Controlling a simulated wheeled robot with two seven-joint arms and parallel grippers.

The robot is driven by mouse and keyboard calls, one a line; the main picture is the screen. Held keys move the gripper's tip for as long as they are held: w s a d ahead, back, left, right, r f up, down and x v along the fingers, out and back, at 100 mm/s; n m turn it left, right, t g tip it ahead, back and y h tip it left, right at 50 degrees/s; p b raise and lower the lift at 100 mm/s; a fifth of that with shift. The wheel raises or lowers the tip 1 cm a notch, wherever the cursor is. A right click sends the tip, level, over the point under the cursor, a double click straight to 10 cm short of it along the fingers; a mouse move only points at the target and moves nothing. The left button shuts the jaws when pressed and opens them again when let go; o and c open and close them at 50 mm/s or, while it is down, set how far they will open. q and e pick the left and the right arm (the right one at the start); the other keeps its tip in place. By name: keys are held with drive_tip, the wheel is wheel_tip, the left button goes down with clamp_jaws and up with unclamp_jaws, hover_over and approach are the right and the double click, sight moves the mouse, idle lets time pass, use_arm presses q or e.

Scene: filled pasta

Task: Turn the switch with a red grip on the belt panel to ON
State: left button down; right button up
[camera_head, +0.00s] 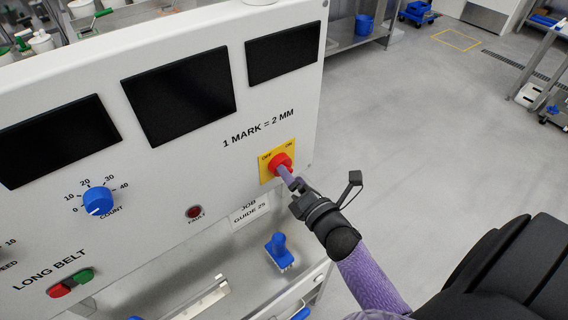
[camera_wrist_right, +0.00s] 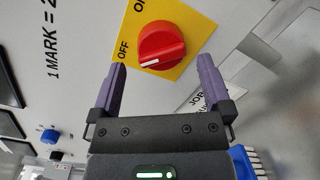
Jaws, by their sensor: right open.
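The switch with a red grip (camera_head: 281,160) sits on a yellow plate (camera_head: 265,173) at the right end of the white belt panel (camera_head: 180,176). In the right wrist view the red grip (camera_wrist_right: 160,45) is round with a raised bar. Its white mark lies on the side near the OFF label; the ON label is partly cut off at the top. My right gripper (camera_head: 287,172) is in front of the switch. In the wrist view the open right gripper (camera_wrist_right: 162,68) has one finger either side of the grip, with visible gaps. My left gripper is not in view.
The panel also carries dark screens (camera_head: 180,95), a blue count knob (camera_head: 98,201), a red fault lamp (camera_head: 194,212) and green (camera_head: 84,276) and red (camera_head: 60,290) buttons. A blue brush-like object (camera_head: 279,251) stands below the panel. Open grey floor (camera_head: 420,130) lies to the right.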

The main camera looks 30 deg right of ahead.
drive_tip(key=shift+w, duration=1.75)
drive_tip(key=c, duration=1.1)
